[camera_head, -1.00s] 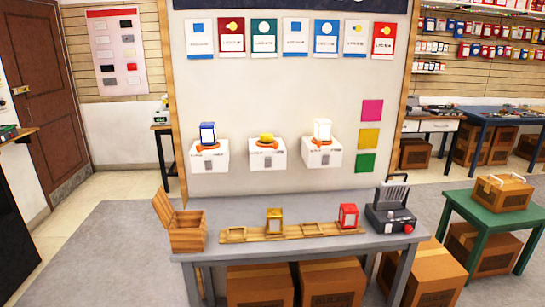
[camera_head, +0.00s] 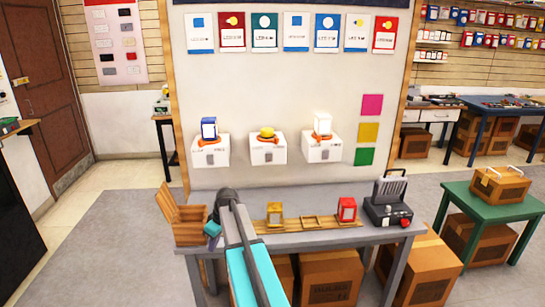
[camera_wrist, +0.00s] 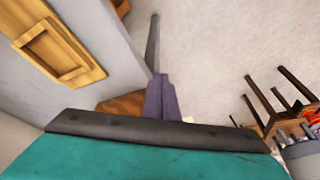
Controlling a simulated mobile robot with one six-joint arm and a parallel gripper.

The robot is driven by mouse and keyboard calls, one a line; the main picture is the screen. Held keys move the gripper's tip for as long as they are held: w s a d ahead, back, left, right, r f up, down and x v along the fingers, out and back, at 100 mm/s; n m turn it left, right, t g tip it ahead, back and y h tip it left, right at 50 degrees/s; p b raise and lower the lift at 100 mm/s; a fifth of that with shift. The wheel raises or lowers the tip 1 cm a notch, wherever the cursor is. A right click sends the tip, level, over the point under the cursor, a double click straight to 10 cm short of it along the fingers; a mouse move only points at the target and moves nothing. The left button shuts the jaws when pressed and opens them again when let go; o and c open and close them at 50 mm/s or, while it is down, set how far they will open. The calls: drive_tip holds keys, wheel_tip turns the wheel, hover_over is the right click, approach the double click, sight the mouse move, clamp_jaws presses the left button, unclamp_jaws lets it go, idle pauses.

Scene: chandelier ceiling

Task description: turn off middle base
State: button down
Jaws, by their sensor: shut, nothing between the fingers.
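The middle base (camera_head: 268,153) is a white box on the upright panel, with a grey patch on its front and an orange ring on top. A yellow rounded piece (camera_head: 267,132) sits in that ring. I cannot tell whether it is lit. Similar white bases stand on the left (camera_head: 210,154), with a blue lantern-like piece (camera_head: 208,128), and on the right (camera_head: 322,152), with a white one (camera_head: 322,124). My gripper (camera_wrist: 160,80) is shut and empty in the wrist view, pointing down past the table edge. In the head view my arm rises before the table, well below the middle base.
The grey table (camera_head: 330,239) carries an open wooden box (camera_head: 188,226), a wooden rack with a yellow lantern (camera_head: 275,213) and a red lantern (camera_head: 347,209), and a dark grey device (camera_head: 388,207). Cardboard boxes (camera_head: 330,279) sit below. The panel between table and bases is clear.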

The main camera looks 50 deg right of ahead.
sight(272, 153)
drive_tip(key=s+d+r+n+t+h, duration=0.1)
drive_tip(key=s+d+r+n+t, duration=0.1)
drive_tip(key=d+r, duration=1.4)
drive_tip(key=s+d+r+n+t+h, duration=0.1)
drive_tip(key=s+d+r+n+t, duration=0.1)
drive_tip(key=d+r, duration=1.4)
drive_tip(key=shift+s+d+r+n+p, duration=0.2)
drive_tip(key=shift+s+d+n+p, duration=0.2)
drive_tip(key=shift+s+d, duration=0.45)
drive_tip(key=shift+a+f, duration=0.1)
drive_tip(key=shift+w+d+f+p, duration=0.45)
drive_tip(key=shift+w+f+p, duration=0.4)
drive_tip(key=shift+w+f, duration=0.55)
drive_tip(key=shift+w+d+f+p, duration=0.45)
drive_tip(key=shift+w+f+p, duration=0.45)
drive_tip(key=shift+w, duration=0.75)
drive_tip(key=shift+w+d+f+p, duration=0.45)
drive_tip(key=shift+w+f+p, duration=0.35)
drive_tip(key=shift+w+f, duration=0.6)
drive_tip(key=shift+w+r, duration=0.1)
drive_tip(key=shift+w, duration=0.1)
